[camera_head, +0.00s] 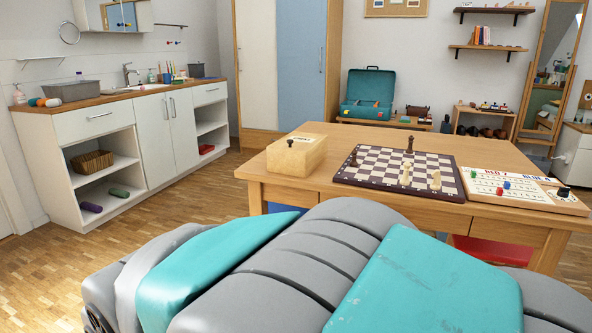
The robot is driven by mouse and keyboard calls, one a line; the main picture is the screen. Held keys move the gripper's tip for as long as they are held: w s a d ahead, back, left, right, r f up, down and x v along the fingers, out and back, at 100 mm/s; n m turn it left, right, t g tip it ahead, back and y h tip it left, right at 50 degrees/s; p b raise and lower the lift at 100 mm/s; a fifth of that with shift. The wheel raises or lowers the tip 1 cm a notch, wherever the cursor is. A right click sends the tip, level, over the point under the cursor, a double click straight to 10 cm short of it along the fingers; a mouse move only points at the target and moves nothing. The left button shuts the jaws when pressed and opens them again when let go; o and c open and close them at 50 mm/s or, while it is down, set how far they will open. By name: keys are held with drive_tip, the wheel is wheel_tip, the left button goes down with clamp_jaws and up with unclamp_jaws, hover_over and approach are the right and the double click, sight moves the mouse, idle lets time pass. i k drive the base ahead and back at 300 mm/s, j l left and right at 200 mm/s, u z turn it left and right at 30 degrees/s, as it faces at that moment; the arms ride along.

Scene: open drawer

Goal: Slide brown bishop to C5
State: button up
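The chessboard (372,178), with a dark border, lies on the wooden table. One dark brown piece (354,160) stands near its left edge, and another, taller dark piece (409,144) stands towards the back. They are too small to tell which is the bishop. Two cream pieces stand nearer the front: one on the middle of the board (405,175) and one to its right (436,181). Square labels cannot be read. My gripper is not in view; parts of my grey and teal body fill the foreground.
A wooden box (297,160) with a black knob stands left of the board. A game tray (525,197) with coloured pieces and a black knob lies to its right. The tabletop (330,135) is clear behind the box. Drawers sit under the table's front edge.

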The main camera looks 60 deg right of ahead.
sight(353, 163)
drive_tip(key=z, duration=2.8)
